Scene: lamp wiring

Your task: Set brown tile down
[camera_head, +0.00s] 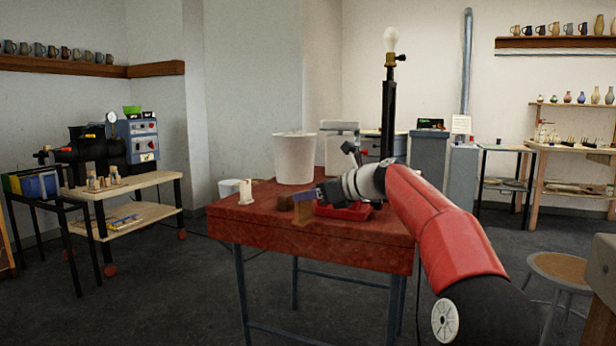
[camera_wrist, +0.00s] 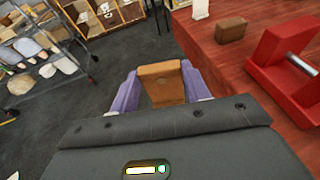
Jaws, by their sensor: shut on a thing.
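My gripper (camera_head: 303,198) is shut on a brown tile (camera_wrist: 162,82), which stands between its purple fingers in the wrist view. In the head view the held tile (camera_head: 302,214) shows below the fingers, near the front edge of the red table (camera_head: 240,221). In the wrist view the tile appears over the floor, just beside the table edge, so it looks raised clear of the top. Its exact height is hard to tell.
A darker brown block (camera_wrist: 231,29) and a red fixture with a metal rod (camera_wrist: 285,62) sit on the table. The table's front left is clear.

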